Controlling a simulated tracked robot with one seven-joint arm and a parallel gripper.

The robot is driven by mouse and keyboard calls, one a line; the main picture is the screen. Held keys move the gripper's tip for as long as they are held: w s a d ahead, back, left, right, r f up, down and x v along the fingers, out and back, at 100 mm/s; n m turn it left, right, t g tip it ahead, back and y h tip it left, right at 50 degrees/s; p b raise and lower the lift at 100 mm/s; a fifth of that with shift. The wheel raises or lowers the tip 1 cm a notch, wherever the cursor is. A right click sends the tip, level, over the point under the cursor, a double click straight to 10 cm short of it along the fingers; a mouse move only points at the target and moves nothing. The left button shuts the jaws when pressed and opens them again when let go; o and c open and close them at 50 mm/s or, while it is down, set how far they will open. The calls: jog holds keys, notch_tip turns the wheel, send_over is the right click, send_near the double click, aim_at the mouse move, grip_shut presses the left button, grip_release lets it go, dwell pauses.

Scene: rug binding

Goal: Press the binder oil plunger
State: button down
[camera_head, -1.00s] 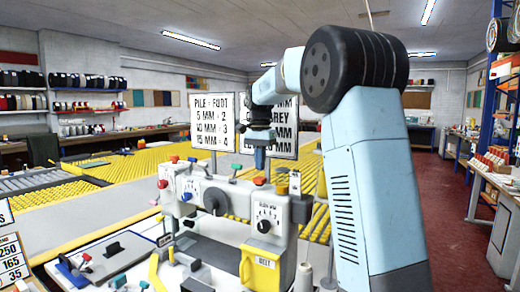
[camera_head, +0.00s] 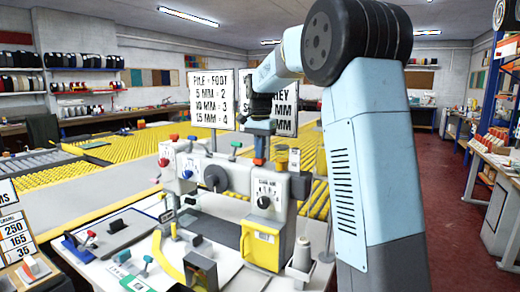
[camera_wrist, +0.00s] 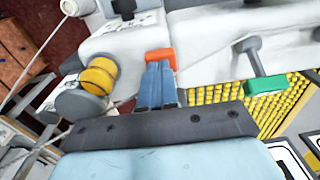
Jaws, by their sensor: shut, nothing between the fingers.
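The white binding machine (camera_head: 230,178) stands on the table with several knobs and levers on top. My gripper (camera_head: 260,156) is over its top right part, pointing down, with its blue fingers shut together and empty. In the wrist view the fingertips (camera_wrist: 157,66) are right at an orange cap (camera_wrist: 160,57); whether they touch it I cannot tell. The orange cap also shows in the head view (camera_head: 258,162). A grey cylinder with a yellow band (camera_wrist: 98,78) stands beside the fingers. No label shows which part is the oil plunger.
A green-tipped lever (camera_wrist: 266,85) rises on the other side of the fingers. The machine's front carries a dial (camera_head: 264,202) and a yellow box (camera_head: 262,246). A thread cone (camera_head: 302,254) stands at the right. Sign boards (camera_head: 209,98) stand behind.

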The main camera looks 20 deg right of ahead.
jog(key=shift+s+f, duration=0.15)
jog(key=shift+f, duration=0.6)
notch_tip(320, 180, up, 15)
jog(key=shift+r, duration=0.2)
dwell(0.4)
jog(key=s+f+n+t, duration=0.1)
jog(key=s+f+n, duration=0.1)
jog(key=s, duration=0.8)
jog(key=s+f+n+t, duration=0.2)
jog(key=s+n, duration=0.1)
jog(key=s, duration=0.6)
jog(key=s+f+n+t, duration=0.1)
jog(key=s+f+n, duration=0.1)
jog(key=s+f, duration=0.4)
jog(key=s+f+n+t, duration=0.1)
jog(key=s+f+n, duration=0.1)
jog(key=s+f, duration=0.5)
jog(key=shift+s+f, duration=0.15)
jog(key=shift+s, duration=2.15)
jog(key=shift+d, duration=0.1)
